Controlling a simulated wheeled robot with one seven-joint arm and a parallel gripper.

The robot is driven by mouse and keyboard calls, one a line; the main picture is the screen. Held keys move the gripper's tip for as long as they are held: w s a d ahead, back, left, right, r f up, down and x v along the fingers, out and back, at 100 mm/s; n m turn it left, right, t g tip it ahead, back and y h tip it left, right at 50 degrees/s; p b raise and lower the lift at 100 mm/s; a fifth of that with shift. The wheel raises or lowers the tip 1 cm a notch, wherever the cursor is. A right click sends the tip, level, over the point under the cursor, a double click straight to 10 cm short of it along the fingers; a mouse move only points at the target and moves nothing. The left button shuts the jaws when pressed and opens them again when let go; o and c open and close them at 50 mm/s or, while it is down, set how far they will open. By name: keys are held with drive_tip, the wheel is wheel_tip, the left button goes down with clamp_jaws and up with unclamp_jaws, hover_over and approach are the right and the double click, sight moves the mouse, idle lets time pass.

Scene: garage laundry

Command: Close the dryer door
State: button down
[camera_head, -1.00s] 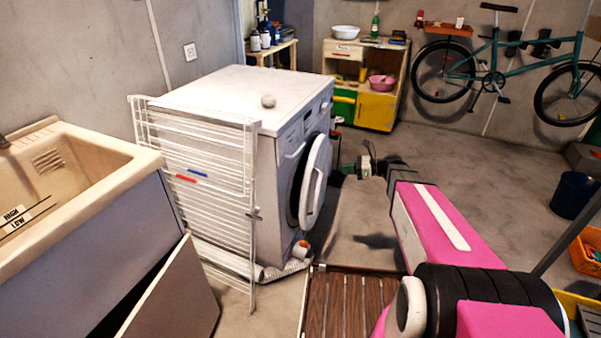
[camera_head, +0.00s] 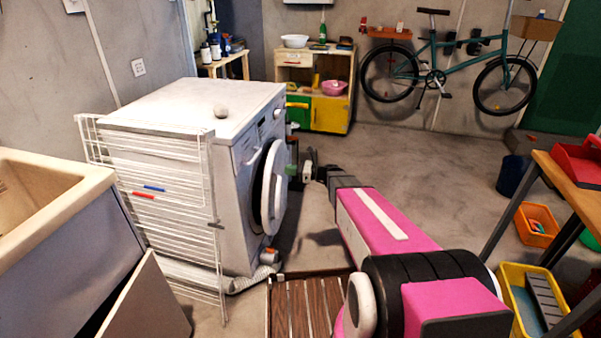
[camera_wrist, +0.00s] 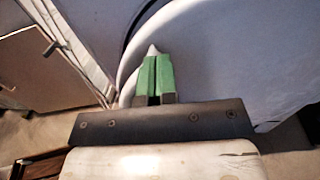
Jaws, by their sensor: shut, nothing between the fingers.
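The white dryer (camera_head: 235,150) stands left of centre in the head view. Its round white door (camera_head: 273,190) stands ajar, with a dark gap between it and the front. My gripper (camera_head: 290,171) is at the door's right side, its tips close to the outer face; whether they touch cannot be told. In the wrist view my gripper's green fingers (camera_wrist: 155,75) are shut with nothing between them. They point at the pale curved door (camera_wrist: 215,65), which fills much of that view. The fingertips lie over its rim area.
A white wire drying rack (camera_head: 160,190) stands against the dryer's near side. A utility sink (camera_head: 50,190) is at left, with an open cabinet panel below. A wooden slatted piece (camera_head: 305,305) lies low in front. A table (camera_head: 560,180) is at right. Floor beyond the dryer is clear.

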sight(272, 168)
drive_tip(key=shift+x, duration=2.45)
drive_tip(key=shift+x, duration=2.5)
